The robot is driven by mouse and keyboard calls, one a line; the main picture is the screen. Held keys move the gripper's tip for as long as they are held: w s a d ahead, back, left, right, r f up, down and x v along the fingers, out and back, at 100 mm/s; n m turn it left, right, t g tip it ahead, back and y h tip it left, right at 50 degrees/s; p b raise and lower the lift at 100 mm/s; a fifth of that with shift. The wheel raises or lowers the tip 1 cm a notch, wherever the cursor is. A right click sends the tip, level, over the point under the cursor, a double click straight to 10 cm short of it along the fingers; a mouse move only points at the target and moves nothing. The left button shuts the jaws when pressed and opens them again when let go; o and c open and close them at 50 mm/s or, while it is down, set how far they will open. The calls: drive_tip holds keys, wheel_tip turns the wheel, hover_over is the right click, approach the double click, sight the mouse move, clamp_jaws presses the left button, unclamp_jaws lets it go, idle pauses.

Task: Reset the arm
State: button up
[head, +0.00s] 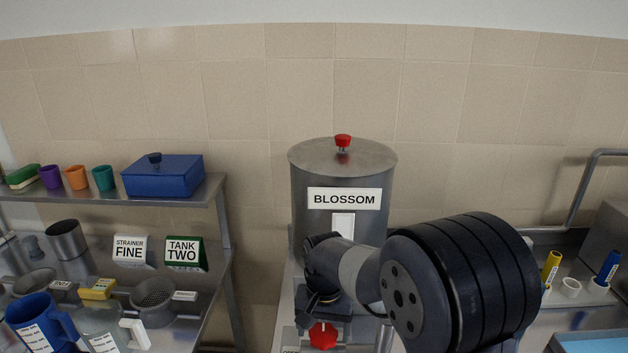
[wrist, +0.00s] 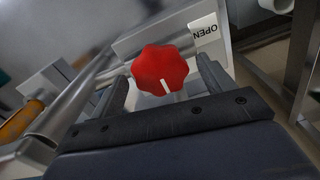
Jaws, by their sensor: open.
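My gripper (wrist: 165,97) is open in the wrist view. Its two dark fingers stand on either side of a red lobed knob (wrist: 162,70) with a white mark, and the knob lies just beyond them. I cannot tell whether the fingers touch it. A label reading OPEN (wrist: 206,30) is beside the knob. In the head view the red knob (head: 323,336) shows below my arm, at the foot of a steel tank labelled BLOSSOM (head: 310,170). My arm covers the tank's lower right part, and the fingers are mostly hidden there.
At left, a shelf (head: 215,190) holds a blue lidded box (head: 163,176) and several cups. Below stand a FINE sign (head: 130,250), a TANK TWO sign (head: 186,252), strainers and a blue jug (head: 40,322). At right are a yellow marker (head: 551,266) and a blue marker (head: 609,267).

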drive_tip(key=shift+n, duration=0.6)
drive_tip(key=shift+r, duration=1)
